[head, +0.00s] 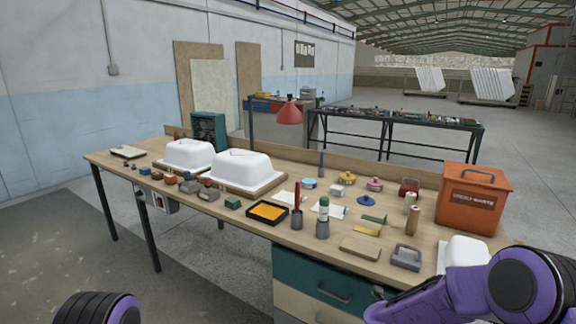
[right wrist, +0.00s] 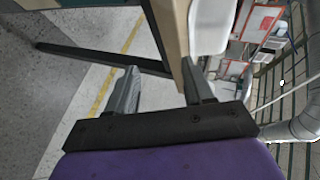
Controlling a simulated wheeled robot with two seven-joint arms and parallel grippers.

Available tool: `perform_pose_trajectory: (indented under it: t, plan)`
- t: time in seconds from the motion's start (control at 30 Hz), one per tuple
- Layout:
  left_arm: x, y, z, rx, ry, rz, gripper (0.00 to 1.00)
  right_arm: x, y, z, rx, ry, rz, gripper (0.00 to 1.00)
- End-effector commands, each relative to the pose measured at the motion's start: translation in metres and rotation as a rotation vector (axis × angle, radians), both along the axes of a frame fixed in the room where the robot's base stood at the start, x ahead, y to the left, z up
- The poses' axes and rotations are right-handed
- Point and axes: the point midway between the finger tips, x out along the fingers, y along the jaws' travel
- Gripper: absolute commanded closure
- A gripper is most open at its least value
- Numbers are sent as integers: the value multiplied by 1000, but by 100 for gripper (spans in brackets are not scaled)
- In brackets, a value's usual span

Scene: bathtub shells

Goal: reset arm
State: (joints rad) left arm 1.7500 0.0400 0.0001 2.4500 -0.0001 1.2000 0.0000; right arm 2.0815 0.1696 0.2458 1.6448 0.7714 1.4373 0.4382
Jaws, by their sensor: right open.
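My right arm, purple, comes in at the lower right of the head view beside the workbench's front edge. Its gripper fingers are not clearly visible there. In the right wrist view my right gripper (right wrist: 158,92) is open, with nothing between its fingers. The workbench edge (right wrist: 172,32) and a white shell (right wrist: 212,25) lie beyond the fingers. In the head view only a purple piece of my left arm shows at the bottom left. My left gripper is out of view.
The wooden workbench (head: 330,240) holds white tub shells (head: 245,170), small tools and blocks, and an orange waste bin (head: 474,197) at its right end. Another white shell (head: 460,255) sits close to my right arm. Open floor (head: 60,240) lies left of the bench.

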Motion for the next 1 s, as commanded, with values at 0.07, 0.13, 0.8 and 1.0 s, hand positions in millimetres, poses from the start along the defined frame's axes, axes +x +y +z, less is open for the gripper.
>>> perform_pose_trajectory:
  t: [0.07, 0.13, 0.8, 1.0]
  plan:
    - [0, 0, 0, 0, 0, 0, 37, -35, 14, -47, -133, 268, 275, 48]
    - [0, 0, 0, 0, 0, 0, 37, -71, 28, -84, -228, 483, 513, 48]
    - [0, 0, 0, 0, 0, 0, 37, -379, 58, -189, -246, 1324, 1412, 48]
    - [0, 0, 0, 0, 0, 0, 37, -378, 58, -189, -247, 1322, 1409, 48]
